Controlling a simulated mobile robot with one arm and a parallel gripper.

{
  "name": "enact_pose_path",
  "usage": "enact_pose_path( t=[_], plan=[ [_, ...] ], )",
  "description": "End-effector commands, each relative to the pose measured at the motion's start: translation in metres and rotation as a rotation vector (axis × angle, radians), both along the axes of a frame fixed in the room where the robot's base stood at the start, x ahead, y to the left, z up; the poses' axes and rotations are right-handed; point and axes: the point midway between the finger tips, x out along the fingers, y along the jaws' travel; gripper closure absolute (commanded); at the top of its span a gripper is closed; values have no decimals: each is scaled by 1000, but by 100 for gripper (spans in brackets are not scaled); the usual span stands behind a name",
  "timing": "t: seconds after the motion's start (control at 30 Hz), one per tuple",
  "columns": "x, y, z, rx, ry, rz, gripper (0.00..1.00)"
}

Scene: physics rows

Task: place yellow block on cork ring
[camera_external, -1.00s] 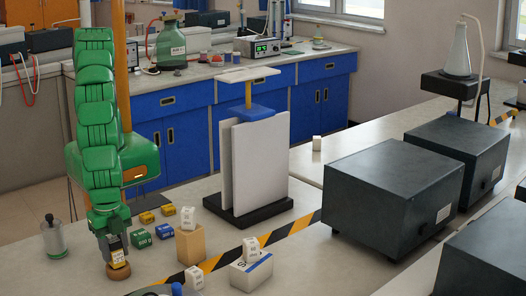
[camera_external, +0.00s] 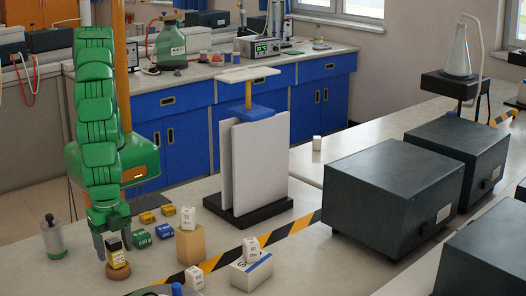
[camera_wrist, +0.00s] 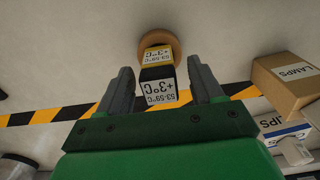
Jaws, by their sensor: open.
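The yellow block (camera_external: 116,257), with a white label and some black, stands on the round brown cork ring (camera_external: 118,272) on the bench at the lower left. In the wrist view the labelled block (camera_wrist: 157,85) shows between the fingers, with the cork ring (camera_wrist: 158,38) beneath and behind it. My gripper (camera_external: 114,248) is just above and around the block, pointing down. Its fingers (camera_wrist: 161,86) are open, with a gap on both sides of the block. Part of the ring is hidden by the block.
A tan box (camera_external: 190,245) and a white box (camera_external: 251,273) carry white blocks. A glass jar (camera_external: 54,240) stands left. Striped tape (camera_external: 225,258) crosses the bench.

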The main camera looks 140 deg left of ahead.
Motion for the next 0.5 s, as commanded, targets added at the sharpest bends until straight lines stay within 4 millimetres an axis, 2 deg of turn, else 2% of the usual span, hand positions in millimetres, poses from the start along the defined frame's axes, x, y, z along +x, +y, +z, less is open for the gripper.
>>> enact_pose_path(
  t=[0.17,0.5],
  plan=[
    [1,0,24,-1,-5,0,34],
    [2,0,86,-2,-6,0,34]
  ],
)
